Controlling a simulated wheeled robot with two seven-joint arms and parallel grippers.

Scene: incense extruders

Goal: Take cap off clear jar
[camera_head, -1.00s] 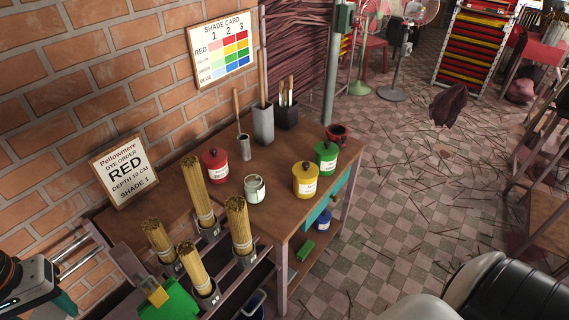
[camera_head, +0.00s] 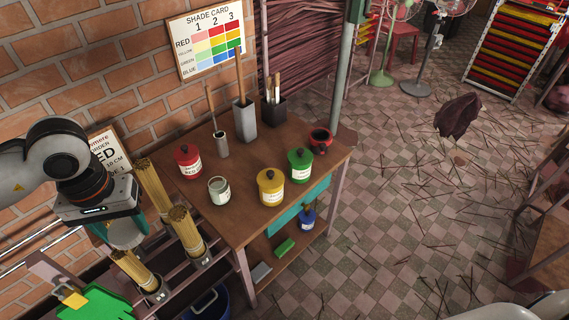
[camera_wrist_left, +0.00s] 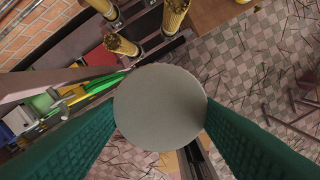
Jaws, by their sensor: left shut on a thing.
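The clear jar (camera_head: 219,192) stands upright on the wooden table, between the red pot and the yellow pot. It has a pale label, and its top shows a light rim around a greyish inside. My left gripper (camera_head: 124,236) is to the left of the table, above the incense rack and apart from the jar. Its teal fingers are shut on a round, pale grey disc-like thing (camera_wrist_left: 160,106), which looks like a cap and fills the middle of the left wrist view. The disc hides what lies directly beyond it. My right gripper is not in view.
Lidded red (camera_head: 188,163), yellow (camera_head: 270,190) and green (camera_head: 300,167) pots stand around the jar. Tall grey holders (camera_head: 245,118) are behind. Incense bundles (camera_head: 187,231) stand upright in the rack near my left gripper. The table's front strip is clear.

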